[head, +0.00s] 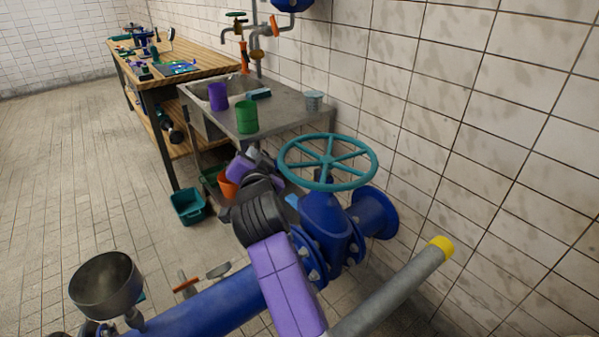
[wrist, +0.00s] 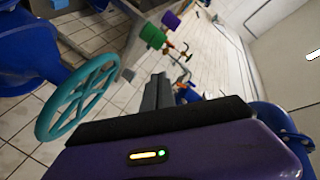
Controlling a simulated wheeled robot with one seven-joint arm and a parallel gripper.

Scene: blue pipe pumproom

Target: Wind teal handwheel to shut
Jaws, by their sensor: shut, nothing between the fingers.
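The teal handwheel (head: 327,161) is a spoked ring lying nearly level on top of a blue valve body (head: 325,220). In the wrist view, the handwheel (wrist: 80,98) is at the left, tilted by the camera angle. My gripper (wrist: 158,90) shows grey fingers shut together, with nothing between them. The fingers are to the right of the wheel in that view, with a visible gap, and do not touch it. In the head view my purple and dark arm passes left of the wheel, and the fingertips are hard to make out.
A blue pipe (head: 205,305) runs from the valve, with a metal funnel (head: 106,285) beside it. A grey pipe with a yellow end (head: 441,247) stands front right. A tiled wall is close on the right. A sink bench holds purple and green (head: 246,117) containers.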

